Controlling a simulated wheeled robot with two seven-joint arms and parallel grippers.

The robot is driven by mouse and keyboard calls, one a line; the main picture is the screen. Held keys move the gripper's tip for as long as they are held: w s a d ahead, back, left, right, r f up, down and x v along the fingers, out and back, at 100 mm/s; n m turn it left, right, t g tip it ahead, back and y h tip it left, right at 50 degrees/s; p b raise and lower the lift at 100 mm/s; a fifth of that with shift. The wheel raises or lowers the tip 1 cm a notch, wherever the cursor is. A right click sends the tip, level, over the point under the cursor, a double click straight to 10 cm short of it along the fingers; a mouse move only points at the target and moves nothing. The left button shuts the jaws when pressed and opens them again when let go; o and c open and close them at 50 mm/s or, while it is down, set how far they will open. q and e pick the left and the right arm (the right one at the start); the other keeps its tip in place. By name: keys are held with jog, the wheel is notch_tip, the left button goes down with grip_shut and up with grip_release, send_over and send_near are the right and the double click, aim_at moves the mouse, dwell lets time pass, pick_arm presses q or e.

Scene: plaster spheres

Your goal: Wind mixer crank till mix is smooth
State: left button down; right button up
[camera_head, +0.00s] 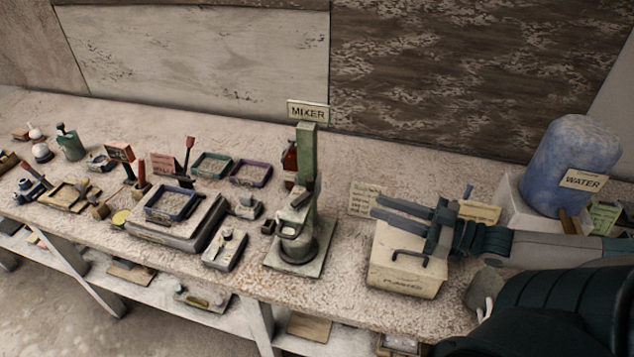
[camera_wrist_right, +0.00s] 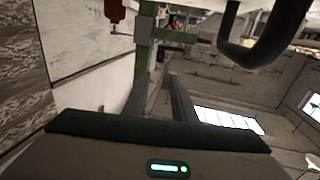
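The mixer (camera_head: 308,165) is a green upright column on a square base, with a MIXER sign on top. A dark cup-like part (camera_head: 293,246) sits low on it. A small pale arm (camera_head: 300,199) sticks out partway up, and I cannot tell if it is the crank. The mix inside is not visible. My right gripper (camera_head: 374,208) is open and empty, above the plaster bin and right of the mixer, apart from it. In the right wrist view its two fingers (camera_wrist_right: 158,92) stand apart, with the green column (camera_wrist_right: 145,38) beyond them. My left gripper is out of view.
The pale plaster bin (camera_head: 405,272) with a dark front handle stands under my right gripper. A blue water container (camera_head: 572,165) is at the right. A scale (camera_head: 178,228), trays and tools crowd the left.

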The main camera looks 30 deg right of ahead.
jog(key=shift+w, duration=0.15)
jog(key=shift+p+x, duration=1.2)
jog(key=shift+x, duration=7.45)
grip_shut()
